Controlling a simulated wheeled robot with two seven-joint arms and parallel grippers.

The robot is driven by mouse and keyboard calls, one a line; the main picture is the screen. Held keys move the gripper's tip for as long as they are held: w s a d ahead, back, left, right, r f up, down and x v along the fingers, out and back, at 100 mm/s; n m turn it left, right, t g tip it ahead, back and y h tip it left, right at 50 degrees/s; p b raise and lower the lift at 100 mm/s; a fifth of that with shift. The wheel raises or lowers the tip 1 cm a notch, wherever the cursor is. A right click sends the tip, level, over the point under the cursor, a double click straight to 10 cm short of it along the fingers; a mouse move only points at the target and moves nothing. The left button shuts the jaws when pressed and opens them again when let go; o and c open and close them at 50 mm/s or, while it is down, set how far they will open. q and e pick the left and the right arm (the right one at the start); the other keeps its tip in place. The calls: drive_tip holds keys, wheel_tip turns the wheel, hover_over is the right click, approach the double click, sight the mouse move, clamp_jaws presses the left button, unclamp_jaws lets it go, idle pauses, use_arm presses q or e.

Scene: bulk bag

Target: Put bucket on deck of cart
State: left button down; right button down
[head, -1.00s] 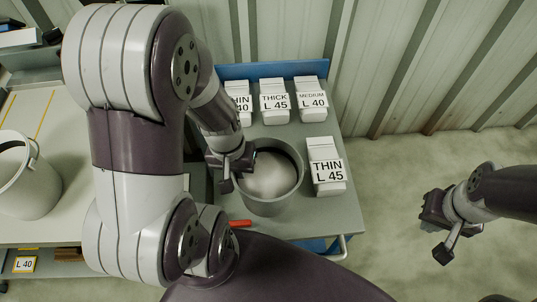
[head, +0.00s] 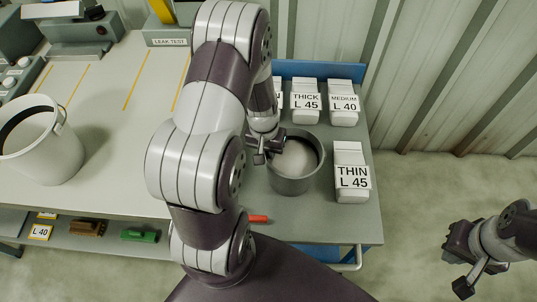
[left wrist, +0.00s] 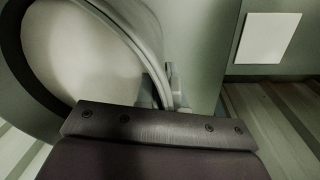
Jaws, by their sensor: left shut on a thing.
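A grey bucket (head: 292,184) with pale contents is upright over the grey deck (head: 325,222) of the cart. Its base appears to be at the deck, but I cannot tell contact for sure. My left gripper (head: 268,152) is shut on the bucket's left rim. In the left wrist view, the bucket's rim (left wrist: 150,40) runs between the fingers (left wrist: 160,88), and the pale inside shows at left. My right gripper (head: 459,263) is open and empty, out over the floor at right.
White bags labelled THICK L 45 (head: 306,101), MEDIUM L 40 (head: 343,103) and THIN L 45 (head: 351,172) stand on the deck around the bucket; another is partly hidden behind my arm. A red item (head: 258,219) lies at the front. A white bucket (head: 40,145) stands on the bench at left.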

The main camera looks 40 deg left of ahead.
use_arm(q)
drive_tip(key=shift+w+a, duration=0.15)
drive_tip(key=shift+w, duration=0.05)
drive_tip(key=c, duration=1.7)
unclamp_jaws()
drive_tip(key=shift+f, duration=0.1)
drive_tip(key=o, duration=0.4)
drive_tip(key=shift+a, duration=0.1)
drive_tip(key=shift+o, duration=0.2)
